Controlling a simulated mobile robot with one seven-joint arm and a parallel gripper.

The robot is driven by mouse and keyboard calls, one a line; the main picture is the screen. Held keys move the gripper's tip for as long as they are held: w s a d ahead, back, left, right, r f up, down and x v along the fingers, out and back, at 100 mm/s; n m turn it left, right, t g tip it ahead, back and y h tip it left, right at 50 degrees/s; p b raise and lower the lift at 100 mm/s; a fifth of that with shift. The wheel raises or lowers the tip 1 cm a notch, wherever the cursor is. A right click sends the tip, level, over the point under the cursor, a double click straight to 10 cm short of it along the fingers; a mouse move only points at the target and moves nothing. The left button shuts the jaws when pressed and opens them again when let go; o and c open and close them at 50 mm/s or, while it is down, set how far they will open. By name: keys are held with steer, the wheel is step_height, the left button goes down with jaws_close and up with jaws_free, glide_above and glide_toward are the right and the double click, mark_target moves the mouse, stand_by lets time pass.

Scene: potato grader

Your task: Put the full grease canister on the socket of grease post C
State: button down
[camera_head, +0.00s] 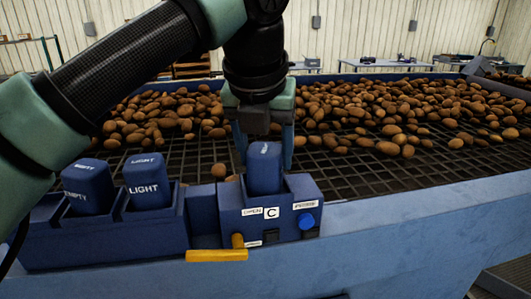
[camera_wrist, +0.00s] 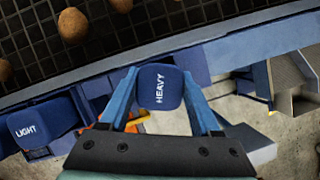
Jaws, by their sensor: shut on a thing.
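A blue canister (camera_head: 265,172) is between the fingers of my gripper (camera_head: 264,142). It stands roughly upright at the socket of grease post C (camera_head: 235,222). The post's front wall hides its lower end, so I cannot tell whether it is fully seated. In the wrist view the canister's top (camera_wrist: 160,86) reads HEAVY, with my gripper's blue fingers (camera_wrist: 160,103) on both sides.
A blue rack (camera_head: 110,240) left of the post holds canisters marked EMPTY (camera_head: 87,186) and LIGHT (camera_head: 147,182). Behind lies a dark grid bed (camera_head: 340,178) with many potatoes (camera_head: 395,130). The blue machine edge (camera_head: 420,215) to the right is clear.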

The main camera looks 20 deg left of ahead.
steer(key=shift+c, duration=0.5)
jaws_free()
